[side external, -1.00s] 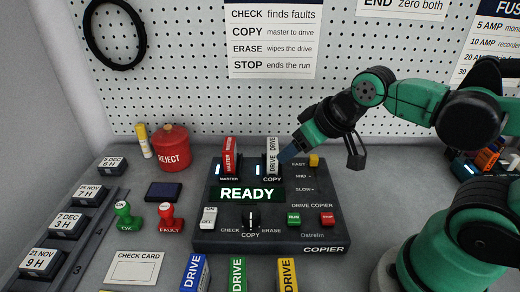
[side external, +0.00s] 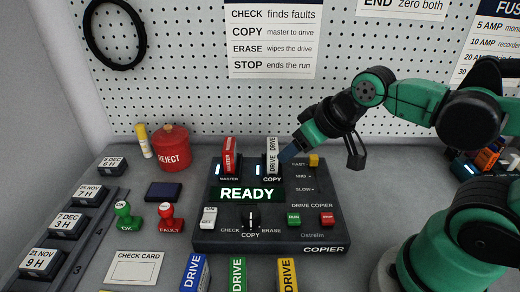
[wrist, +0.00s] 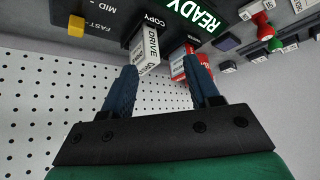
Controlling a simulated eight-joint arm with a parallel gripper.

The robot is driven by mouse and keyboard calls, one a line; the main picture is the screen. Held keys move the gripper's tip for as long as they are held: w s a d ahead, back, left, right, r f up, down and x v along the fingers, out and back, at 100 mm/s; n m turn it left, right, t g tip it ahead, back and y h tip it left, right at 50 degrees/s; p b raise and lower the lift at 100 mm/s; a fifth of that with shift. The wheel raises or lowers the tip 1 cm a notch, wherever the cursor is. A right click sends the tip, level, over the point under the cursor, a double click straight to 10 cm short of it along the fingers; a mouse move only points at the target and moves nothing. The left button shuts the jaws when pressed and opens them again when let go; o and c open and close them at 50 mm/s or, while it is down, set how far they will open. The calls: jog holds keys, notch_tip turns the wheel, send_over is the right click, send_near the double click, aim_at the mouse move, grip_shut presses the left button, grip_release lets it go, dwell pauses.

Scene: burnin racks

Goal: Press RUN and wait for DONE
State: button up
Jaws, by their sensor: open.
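The drive copier (side external: 300,240) stands on the bench with its display (side external: 247,194) reading READY. The green RUN button (side external: 294,219) is at its front right, beside the red STOP button (side external: 327,218). The knob (side external: 250,218) appears turned to COPY. A red MASTER drive (side external: 229,154) and a white drive (side external: 272,157) stand upright in the two slots. My gripper (side external: 287,155) is just right of the white drive, above the copier's back. In the wrist view my gripper (wrist: 165,80) is open, with the white drive (wrist: 146,50) close beyond the fingertips; contact cannot be told.
A yellow speed slider (side external: 314,160) is at FAST. Blue (side external: 194,275), green (side external: 238,275) and yellow (side external: 287,275) labelled items stand in front.

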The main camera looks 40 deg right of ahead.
grip_shut()
dwell(1.5)
